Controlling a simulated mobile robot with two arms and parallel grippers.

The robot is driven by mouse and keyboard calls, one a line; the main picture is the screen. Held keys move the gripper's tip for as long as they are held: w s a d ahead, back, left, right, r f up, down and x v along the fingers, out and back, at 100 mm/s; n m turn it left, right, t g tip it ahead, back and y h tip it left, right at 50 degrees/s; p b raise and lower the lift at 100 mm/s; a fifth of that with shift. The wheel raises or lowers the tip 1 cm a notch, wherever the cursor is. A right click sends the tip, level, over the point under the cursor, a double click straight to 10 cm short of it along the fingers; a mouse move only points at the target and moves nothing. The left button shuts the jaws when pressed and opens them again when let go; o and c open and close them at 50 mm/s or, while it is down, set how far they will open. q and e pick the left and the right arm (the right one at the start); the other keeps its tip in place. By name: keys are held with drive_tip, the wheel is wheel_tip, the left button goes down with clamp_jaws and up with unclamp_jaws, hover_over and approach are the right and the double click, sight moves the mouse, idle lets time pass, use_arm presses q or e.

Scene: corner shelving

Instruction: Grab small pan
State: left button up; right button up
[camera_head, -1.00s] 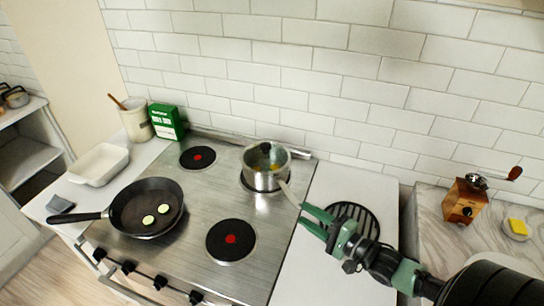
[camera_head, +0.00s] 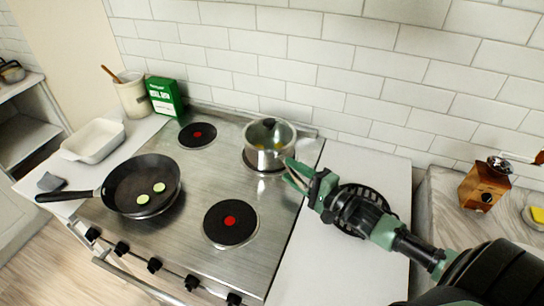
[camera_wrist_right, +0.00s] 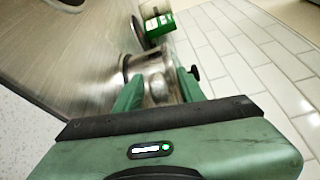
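The small pan (camera_head: 268,148) is a steel saucepan with a glass lid and dark knob. It stands on the back right burner, and it also shows in the right wrist view (camera_wrist_right: 140,64). My right gripper (camera_head: 292,173) is at the pan's right front side, where the handle comes out. In the right wrist view the two green fingers stand apart on either side of the grey handle (camera_wrist_right: 157,88). I cannot see the fingers pressing on it. In the head view the gripper hides most of the handle. My left gripper is not in view.
A black frying pan (camera_head: 142,187) with two green slices sits on the front left burner. The front right burner (camera_head: 230,222) is clear. A green box (camera_head: 164,97), a utensil crock (camera_head: 132,95) and a white dish (camera_head: 93,140) stand left. A coffee grinder (camera_head: 484,185) stands right.

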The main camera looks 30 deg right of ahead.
drive_tip(key=shift+r, duration=0.1)
drive_tip(key=shift+c, duration=0.9)
clamp_jaws()
idle(0.4)
drive_tip(key=shift+w+r, duration=0.1)
drive_tip(key=shift+r, duration=0.1)
